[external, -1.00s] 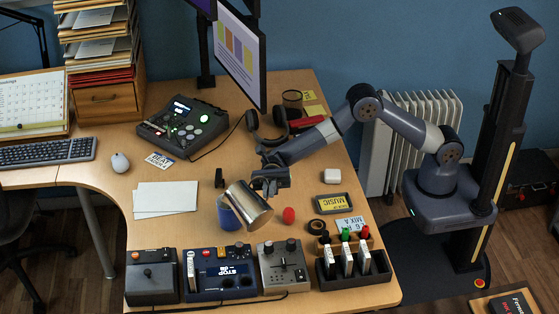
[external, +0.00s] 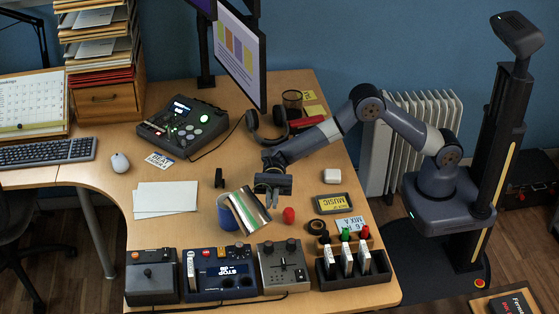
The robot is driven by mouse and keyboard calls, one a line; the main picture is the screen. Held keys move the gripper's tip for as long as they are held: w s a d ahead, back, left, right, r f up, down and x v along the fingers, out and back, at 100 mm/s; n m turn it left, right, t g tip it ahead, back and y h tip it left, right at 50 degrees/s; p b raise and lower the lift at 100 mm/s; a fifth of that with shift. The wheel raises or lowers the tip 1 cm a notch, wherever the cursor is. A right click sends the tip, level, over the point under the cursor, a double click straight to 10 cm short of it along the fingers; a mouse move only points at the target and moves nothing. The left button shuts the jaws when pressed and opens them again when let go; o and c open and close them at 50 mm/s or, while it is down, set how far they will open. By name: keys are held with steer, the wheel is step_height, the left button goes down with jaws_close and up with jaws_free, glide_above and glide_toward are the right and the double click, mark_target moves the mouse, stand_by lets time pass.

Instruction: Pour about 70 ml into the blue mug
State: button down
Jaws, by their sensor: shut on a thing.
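The blue mug (external: 226,217) stands on the desk, partly hidden behind a shiny metal cylindrical vessel (external: 247,211). My gripper (external: 268,199) is shut on the vessel at its right side. The vessel is tilted, leaning toward the left, with its upper left end over or beside the mug. I cannot see inside the mug or the vessel, and no stream of liquid can be made out.
A red object (external: 289,215) stands just right of the vessel. Control boxes (external: 222,271) and a rack with cartridges (external: 352,264) line the front edge. White papers (external: 166,198) lie to the left. Headphones (external: 268,130) and a monitor (external: 240,52) are behind.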

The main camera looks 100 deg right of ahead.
steer(key=shift+s+a+f+n+h+p, duration=0.15)
steer(key=shift+f+n+h+p, duration=0.15)
steer(key=shift+n+h, duration=0.5)
stand_by(1.5)
steer(key=shift+s+a+f+n+t+h+p, duration=0.15)
steer(key=shift+s+a+n+h+p, duration=0.2)
steer(key=shift+a+n+h, duration=0.55)
steer(key=shift+s+a+f+n+t+h+p, duration=0.1)
steer(key=shift+s+a+n+t+h+p, duration=0.2)
steer(key=shift+n+h, duration=0.7)
steer(key=shift+s+a+f+n+t+h+p, duration=0.15)
steer(key=shift+s+a+n+h, duration=0.35)
steer(key=shift+h, duration=0.9)
steer(key=shift+w, duration=0.1)
